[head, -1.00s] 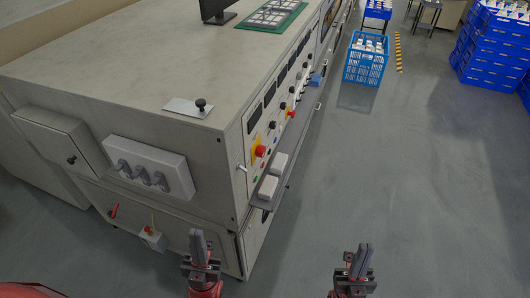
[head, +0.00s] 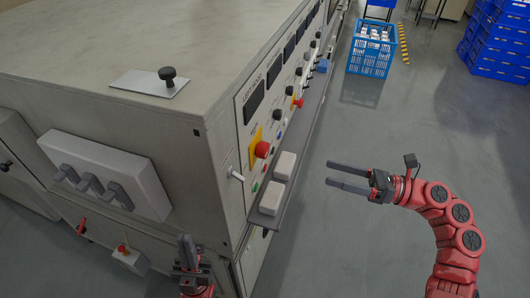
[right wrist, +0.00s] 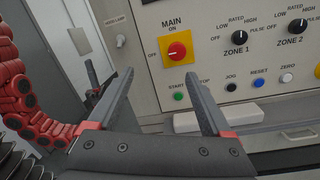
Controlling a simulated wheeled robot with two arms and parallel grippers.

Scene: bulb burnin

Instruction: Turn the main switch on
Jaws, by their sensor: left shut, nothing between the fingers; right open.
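The main switch is a red knob (head: 262,149) on a yellow plate on the bench's front panel. In the right wrist view, the red knob (right wrist: 177,50) sits under the words MAIN and ON, with OFF to its left; I cannot tell its exact setting. My right gripper (head: 348,178) is open and empty, to the right of the panel and apart from it, with its fingers pointing left. In the right wrist view, its fingers (right wrist: 160,75) frame the space below the switch. My left gripper (head: 185,245) is shut and empty, low by the bench's end wall.
A narrow ledge (head: 290,160) with two white blocks juts out below the panel. A small lever (head: 235,174) sticks out left of the switch. Green, black and blue buttons line the panel.

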